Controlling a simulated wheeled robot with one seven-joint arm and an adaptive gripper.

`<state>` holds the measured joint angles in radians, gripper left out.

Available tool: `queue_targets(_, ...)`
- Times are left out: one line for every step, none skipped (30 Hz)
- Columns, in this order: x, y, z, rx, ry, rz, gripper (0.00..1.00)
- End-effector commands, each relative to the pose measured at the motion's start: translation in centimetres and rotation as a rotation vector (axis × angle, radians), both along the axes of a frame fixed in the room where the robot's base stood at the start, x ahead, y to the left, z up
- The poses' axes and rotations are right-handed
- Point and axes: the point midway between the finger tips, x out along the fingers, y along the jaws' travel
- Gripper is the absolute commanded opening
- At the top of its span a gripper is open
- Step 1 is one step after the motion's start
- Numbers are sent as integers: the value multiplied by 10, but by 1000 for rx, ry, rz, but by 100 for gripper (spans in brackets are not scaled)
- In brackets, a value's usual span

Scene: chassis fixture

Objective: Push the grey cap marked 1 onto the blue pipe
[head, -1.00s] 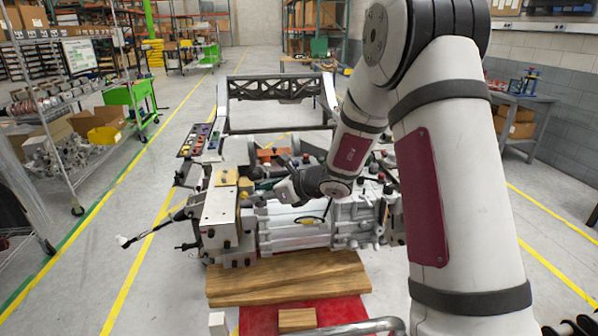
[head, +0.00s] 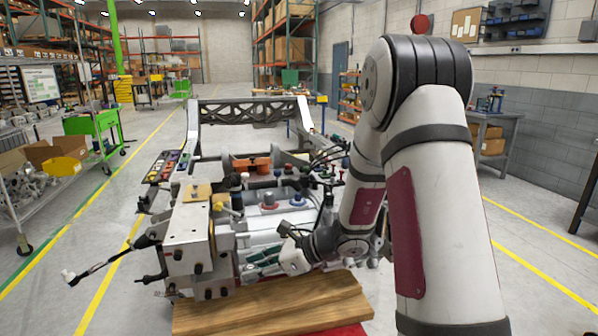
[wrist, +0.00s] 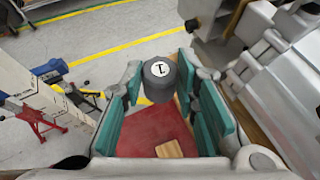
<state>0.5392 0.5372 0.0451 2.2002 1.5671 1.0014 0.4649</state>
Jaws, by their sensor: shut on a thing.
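The grey cap marked 1 (wrist: 160,76) is a dark, faceted cap with a white disc on its face. It sits between the teal-padded fingertips of my gripper (wrist: 160,84), which is shut on it. In the head view my gripper (head: 264,264) is low at the front of the chassis fixture, over the wooden board; I cannot make out the cap there. I cannot tell for sure whether the blue fitting is the blue pipe.
The chassis fixture (head: 200,228) fills the middle, with metal blocks and upright pegs on it. The wooden board (head: 272,308) lies in front. Black hoses with white ends stick out at left.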

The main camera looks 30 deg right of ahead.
Motion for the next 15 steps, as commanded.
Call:
queue_targets(15, -15, -3, -1, -3, -28, 15)
queue_targets(23, -23, -3, -2, -3, -45, 15)
queue_targets(35, -34, -1, -2, -4, -73, 15)
queue_targets(44, -43, 0, -3, -3, -94, 15)
queue_targets(53, -52, 1, -3, -3, -117, 15)
queue_targets(65, -64, 4, -4, -4, -148, 15)
queue_targets(74, -73, 7, -5, -4, -172, 15)
queue_targets(83, -82, 10, -6, -5, -198, 15)
queue_targets(96, -94, 14, -6, -4, -233, 15)
queue_targets(105, -104, 18, -5, -4, -262, 15)
queue_targets(114, -113, 22, -6, -4, -287, 15)
queue_targets(126, -125, 27, -6, -4, -325, 15)
queue_targets(135, -135, 32, -7, -5, -353, 15)
queue_targets(143, -144, 37, -6, -6, -381, 15)
queue_targets(155, -156, 43, -5, -5, -419, 15)
